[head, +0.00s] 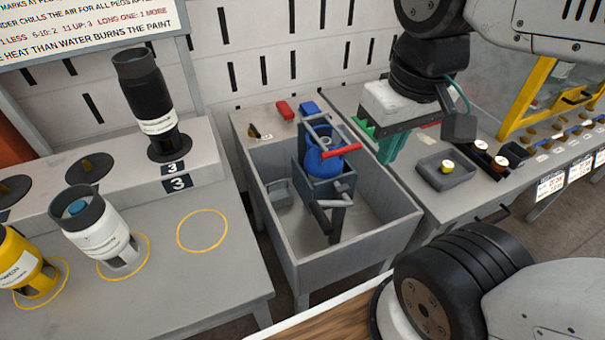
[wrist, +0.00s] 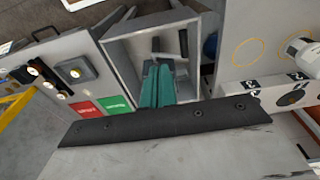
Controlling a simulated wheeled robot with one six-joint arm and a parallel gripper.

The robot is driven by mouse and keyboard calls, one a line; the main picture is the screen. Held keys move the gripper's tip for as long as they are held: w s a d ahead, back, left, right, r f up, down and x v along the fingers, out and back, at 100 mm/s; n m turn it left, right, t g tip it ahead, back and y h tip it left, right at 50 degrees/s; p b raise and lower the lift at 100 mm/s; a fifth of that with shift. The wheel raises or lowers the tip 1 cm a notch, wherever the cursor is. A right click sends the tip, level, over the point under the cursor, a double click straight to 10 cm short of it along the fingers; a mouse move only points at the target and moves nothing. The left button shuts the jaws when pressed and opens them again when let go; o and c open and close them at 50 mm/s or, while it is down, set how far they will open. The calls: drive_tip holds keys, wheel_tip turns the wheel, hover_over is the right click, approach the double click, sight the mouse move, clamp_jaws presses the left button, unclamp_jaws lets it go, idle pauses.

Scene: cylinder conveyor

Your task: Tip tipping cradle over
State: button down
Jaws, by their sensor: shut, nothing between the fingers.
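The tipping cradle (head: 312,185) is a blue-grey box that stands in a grey open basin (head: 375,218). A blue rounded vessel (head: 322,158) sits upright in it, with a red bar (head: 341,151) across its right side. A grey bar and post (head: 337,207) stand at the front of the cradle. My gripper (head: 388,150) has teal fingers, shut and empty, over the right part of the basin and right of the cradle. In the wrist view the fingers (wrist: 157,86) reach over the basin (wrist: 122,50) and hide part of its inside.
A left bench holds a black cylinder (head: 150,105), a white cylinder (head: 97,228) and a yellow cylinder (head: 22,265). A red block (head: 285,110) and a blue block (head: 310,107) lie behind the basin. Dark trays (head: 445,178) stand on the right bench.

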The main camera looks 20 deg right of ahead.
drive_tip(key=w+a+f+n+h, duration=0.2)
drive_tip(key=w+a+n+h, duration=0.1)
drive_tip(key=w+n, duration=0.3)
drive_tip(key=w+a+f+n+g+h, duration=0.1)
drive_tip(key=w+a+f+n+h, duration=0.2)
drive_tip(key=w, duration=0.7)
drive_tip(key=w+a+f+n+h, duration=0.3)
drive_tip(key=w+a+n, duration=0.4)
drive_tip(key=w+n, duration=0.1)
drive_tip(key=shift+f+n+g, duration=0.25)
drive_tip(key=shift+n+g, duration=0.05)
drive_tip(key=shift+n, duration=0.1)
drive_tip(key=x, duration=0.4)
drive_tip(key=d+r+x, duration=0.1)
drive_tip(key=x, duration=0.7)
drive_tip(key=shift+d+r, duration=0.2)
drive_tip(key=shift+d, duration=0.5)
